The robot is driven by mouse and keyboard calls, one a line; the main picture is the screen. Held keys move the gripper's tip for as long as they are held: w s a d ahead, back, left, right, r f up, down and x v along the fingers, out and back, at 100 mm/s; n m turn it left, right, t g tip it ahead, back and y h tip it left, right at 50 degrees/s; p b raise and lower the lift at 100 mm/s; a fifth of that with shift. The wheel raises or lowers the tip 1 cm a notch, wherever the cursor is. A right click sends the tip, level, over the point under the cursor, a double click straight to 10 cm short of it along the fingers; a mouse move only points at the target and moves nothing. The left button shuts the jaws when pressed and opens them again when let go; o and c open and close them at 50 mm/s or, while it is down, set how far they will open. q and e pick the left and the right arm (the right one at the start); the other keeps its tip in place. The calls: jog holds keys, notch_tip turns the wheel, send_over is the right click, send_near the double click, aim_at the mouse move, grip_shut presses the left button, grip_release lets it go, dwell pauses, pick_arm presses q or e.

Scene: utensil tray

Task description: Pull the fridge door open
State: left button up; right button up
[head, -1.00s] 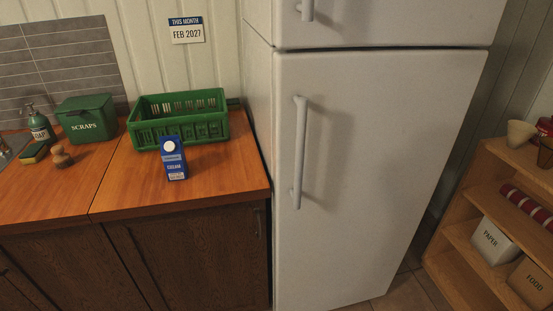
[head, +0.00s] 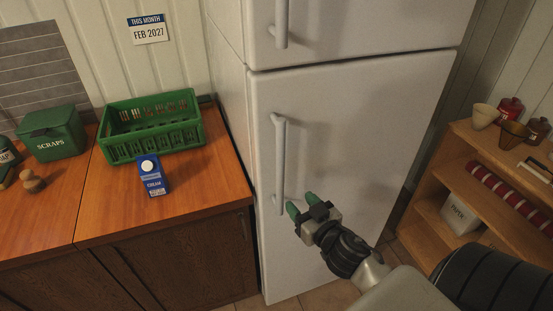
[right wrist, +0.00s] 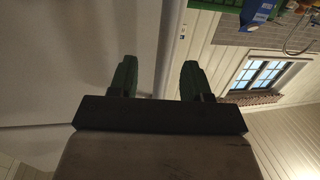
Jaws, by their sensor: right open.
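The white fridge's lower door (head: 350,140) is shut. Its long vertical handle (head: 279,160) is on the left side of the door, in the head view. My right gripper (head: 302,203) is open and empty, with green fingertips just right of the handle's lower end in that view. In the right wrist view, the open fingers (right wrist: 158,76) point at a pale upright strip that shows between them. I cannot tell whether this is the handle or the fridge's edge, or whether anything touches. My left gripper is out of view.
A wooden counter (head: 205,195) left of the fridge holds a green crate (head: 155,148), a blue cream carton (head: 153,177) and a green scraps bin (head: 50,135). A wooden shelf (head: 440,170) stands to the right. The upper fridge door (head: 360,30) is shut.

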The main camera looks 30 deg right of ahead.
aim_at(283, 175)
jog(key=shift+t, duration=0.4)
jog(key=w+r+p, duration=0.1)
jog(key=w, duration=0.2)
jog(key=w+r+p, duration=0.1)
jog(key=w, duration=0.2)
jog(key=w+r+p, duration=0.1)
jog(key=w+r, duration=0.1)
jog(key=w, duration=0.1)
jog(key=shift+w+a+r, duration=0.1)
jog(key=shift+w+a, duration=0.05)
jog(key=shift+w, duration=0.65)
grip_shut()
